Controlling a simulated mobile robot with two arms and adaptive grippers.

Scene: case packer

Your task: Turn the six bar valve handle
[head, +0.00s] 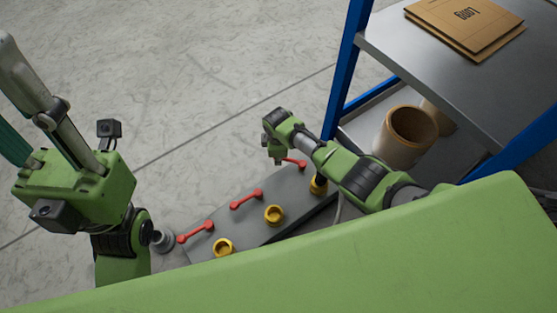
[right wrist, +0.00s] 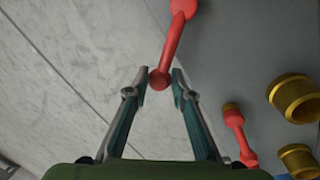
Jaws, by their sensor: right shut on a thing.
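Three red valve handles with rounded ends lie along a dark grey panel (head: 258,225): a far one (head: 297,163), a middle one (head: 247,199) and a near one (head: 195,232). No pressure marking is readable. My right gripper (head: 279,160) is at the far handle. The middle handle also shows there (right wrist: 237,132).
Yellow round fittings (head: 273,214) stand on the panel beside the handles. A blue-framed rack (head: 347,60) with a metal shelf is close behind my right arm, with brown cylinders (head: 408,135) below and flat cardboard (head: 465,25) on top. The concrete floor beyond the panel is clear.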

